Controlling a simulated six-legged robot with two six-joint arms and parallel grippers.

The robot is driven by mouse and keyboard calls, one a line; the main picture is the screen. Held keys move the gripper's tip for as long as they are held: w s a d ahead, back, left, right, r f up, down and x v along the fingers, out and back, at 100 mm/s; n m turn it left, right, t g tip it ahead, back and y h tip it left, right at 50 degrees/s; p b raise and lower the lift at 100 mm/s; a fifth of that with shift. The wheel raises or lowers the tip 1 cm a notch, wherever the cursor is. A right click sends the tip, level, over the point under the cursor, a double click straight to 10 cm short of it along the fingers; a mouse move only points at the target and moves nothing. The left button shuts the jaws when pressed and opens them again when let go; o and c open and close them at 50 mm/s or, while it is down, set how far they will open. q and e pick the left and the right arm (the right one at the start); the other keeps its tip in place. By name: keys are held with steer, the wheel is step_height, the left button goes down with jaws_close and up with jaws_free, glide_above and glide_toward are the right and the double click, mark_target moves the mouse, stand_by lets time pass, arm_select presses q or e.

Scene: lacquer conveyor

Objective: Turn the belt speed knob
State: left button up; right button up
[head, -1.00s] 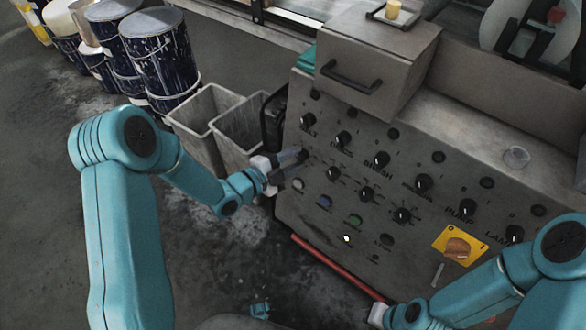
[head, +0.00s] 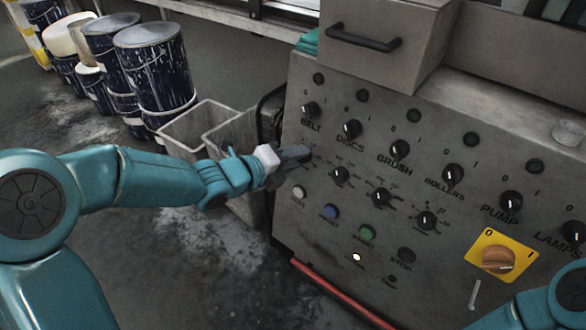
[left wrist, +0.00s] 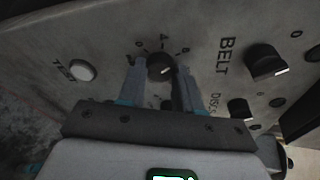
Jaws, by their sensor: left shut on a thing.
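The belt speed knob (left wrist: 161,67) is a small black dial with a ring of numbers around it. It sits on the grey control panel (head: 330,235), below the BELT switch (head: 311,109). My left gripper (left wrist: 161,76) is shut on this knob, with one finger on each side of it in the left wrist view. In the head view my left gripper (head: 297,156) reaches the panel from the left and hides the knob. My right gripper is out of view; only part of its arm shows at the lower right.
More black knobs stand close by, including the DISCS switch (head: 352,129) and another dial (head: 340,174). A white button (head: 299,192) sits just below my left gripper. Grey bins (head: 196,127) stand left of the panel. A red bar (head: 340,295) runs along its lower edge.

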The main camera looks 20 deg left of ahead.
arm_select(q)
steer(key=shift+m+b, duration=0.5)
steer(key=shift+b, duration=0.05)
steer(key=o, duration=1)
steer(key=p+v, duration=0.5)
steer(key=v, duration=1.1)
steer(key=shift+s+r, duration=0.1)
steer(key=shift+s, duration=0.15)
